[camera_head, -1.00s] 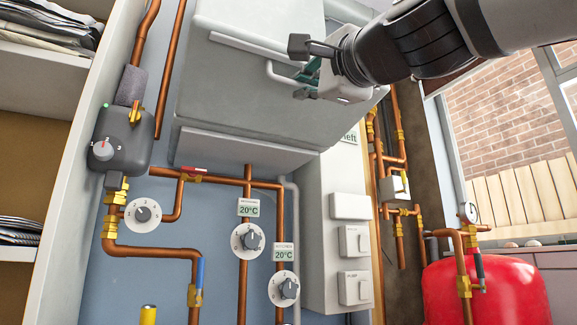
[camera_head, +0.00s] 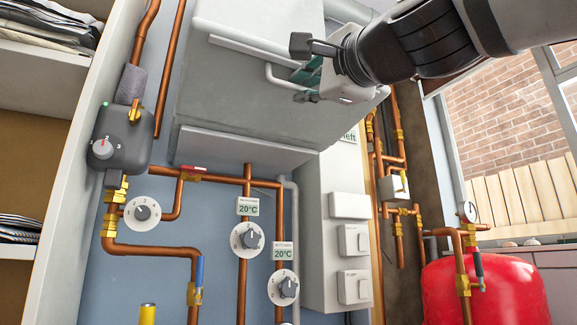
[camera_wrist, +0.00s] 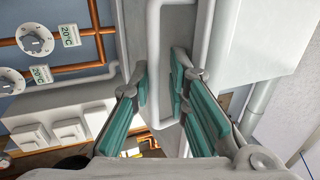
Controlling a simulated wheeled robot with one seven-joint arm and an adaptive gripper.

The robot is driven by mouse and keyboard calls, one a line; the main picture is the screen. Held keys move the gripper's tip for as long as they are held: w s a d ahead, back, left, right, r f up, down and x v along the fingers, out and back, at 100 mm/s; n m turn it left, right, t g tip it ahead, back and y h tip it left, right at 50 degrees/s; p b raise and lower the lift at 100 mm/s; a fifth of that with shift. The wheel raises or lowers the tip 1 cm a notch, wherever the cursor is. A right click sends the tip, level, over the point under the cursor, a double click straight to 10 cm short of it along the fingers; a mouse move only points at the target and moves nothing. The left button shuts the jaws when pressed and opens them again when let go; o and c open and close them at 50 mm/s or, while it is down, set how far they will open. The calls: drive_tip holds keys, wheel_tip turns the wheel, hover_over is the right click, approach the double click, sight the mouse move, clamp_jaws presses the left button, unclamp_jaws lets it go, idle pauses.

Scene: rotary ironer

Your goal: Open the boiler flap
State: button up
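The boiler (camera_head: 270,95) is a large pale grey box on the wall, with a narrower panel (camera_head: 245,150) along its lower edge. Which part is the flap is not clear. A pale bar handle (camera_head: 279,80) stands out from the boiler near its right side. My gripper (camera_head: 301,72) is at this handle. In the wrist view the handle (camera_wrist: 154,60) is a U-shaped bar running between the teal-padded fingers of my gripper (camera_wrist: 160,80). The fingers are apart, with gaps around the bar, so it is not clamped.
Copper pipes, dials (camera_head: 247,239) and a grey control unit (camera_head: 122,135) are below and left. A white switch box (camera_head: 325,230) hangs below right. A red tank (camera_head: 485,292) stands lower right, a shelf unit (camera_head: 82,150) at the left. Space before the boiler looks clear.

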drive_tip(key=v, duration=1.1)
drive_tip(key=shift+s, duration=0.25)
drive_tip(key=shift+d+f, duration=0.1)
